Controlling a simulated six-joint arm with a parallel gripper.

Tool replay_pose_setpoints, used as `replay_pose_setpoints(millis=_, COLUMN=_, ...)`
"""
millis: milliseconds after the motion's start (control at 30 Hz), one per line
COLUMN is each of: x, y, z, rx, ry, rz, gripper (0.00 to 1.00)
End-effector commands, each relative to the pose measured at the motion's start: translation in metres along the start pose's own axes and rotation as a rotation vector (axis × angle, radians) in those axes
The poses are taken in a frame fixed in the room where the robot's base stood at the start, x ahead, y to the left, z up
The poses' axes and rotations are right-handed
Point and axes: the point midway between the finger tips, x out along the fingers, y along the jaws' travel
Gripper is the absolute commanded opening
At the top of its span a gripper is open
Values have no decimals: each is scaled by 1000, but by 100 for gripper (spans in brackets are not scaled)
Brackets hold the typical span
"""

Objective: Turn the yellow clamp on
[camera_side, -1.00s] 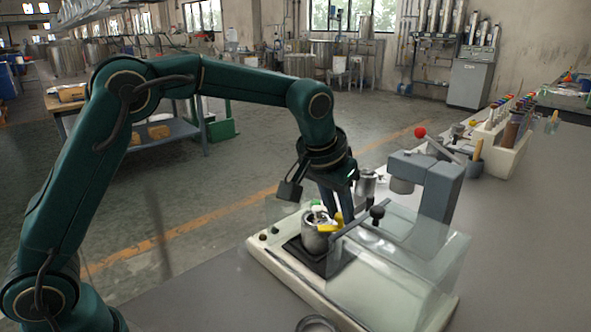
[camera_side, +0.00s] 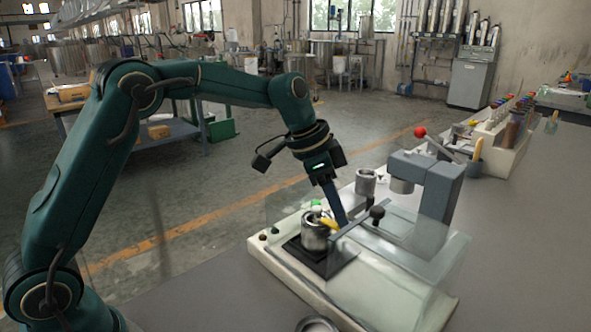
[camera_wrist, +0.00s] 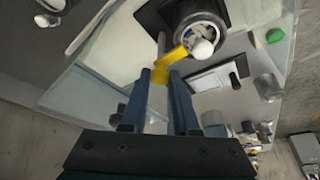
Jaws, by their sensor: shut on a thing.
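The yellow clamp (camera_side: 329,224) sits beside the top of a metal pot (camera_side: 313,236) on the machine's dark plate. It slants down to the right in the side view. In the wrist view the clamp (camera_wrist: 172,57) runs from the pot's rim (camera_wrist: 183,24) to between my fingertips. My gripper (camera_wrist: 160,76) is shut on the outer end of the clamp. In the side view my gripper (camera_side: 341,221) reaches down at a tilt from the upper left, its tips close to the clamp and partly hard to make out.
A clear guard (camera_side: 410,275) with a bar and dark knob (camera_side: 377,212) stands right beside my gripper. A grey machine head (camera_side: 440,198) rises behind it. A green piece (camera_side: 317,203) is behind the pot. The grey bench (camera_side: 520,240) is clear at right.

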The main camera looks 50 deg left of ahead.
Motion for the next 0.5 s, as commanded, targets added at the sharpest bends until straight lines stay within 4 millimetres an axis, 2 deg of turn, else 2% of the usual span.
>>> replay_pose_setpoints(millis=500, x=-1, y=-1, z=-1, rx=81, ry=2, rz=30, gripper=0)
